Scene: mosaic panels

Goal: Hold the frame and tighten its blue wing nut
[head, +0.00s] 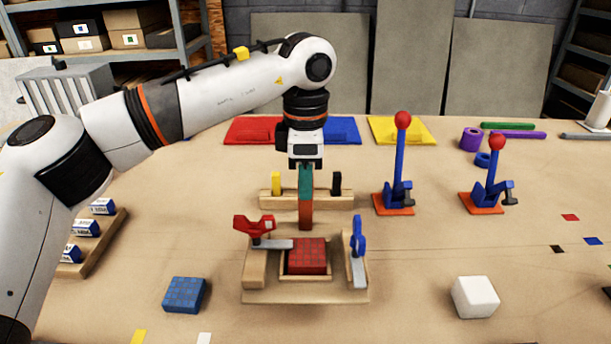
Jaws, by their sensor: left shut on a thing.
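The wooden frame (262,296) lies on the table in front, with a red tiled panel (307,257) in its middle. A blue wing-shaped part (358,236) stands upright at its right side, above a grey metal strip. A red wing-shaped part (253,227) sits at its left side with a similar strip. My left gripper (306,163) points down behind the frame's middle. It is shut on an upright bar (306,192), teal above and brownish red below, whose lower end appears just behind the panel. Whether the bar touches the frame I cannot tell. My right gripper is not in view.
A wooden rack (333,201) with yellow and black pegs stands behind the frame. Two blue levers with red knobs (402,120) (497,142) stand to the right. A blue tiled block (185,294) and a white block (475,297) flank the frame, with clear table between.

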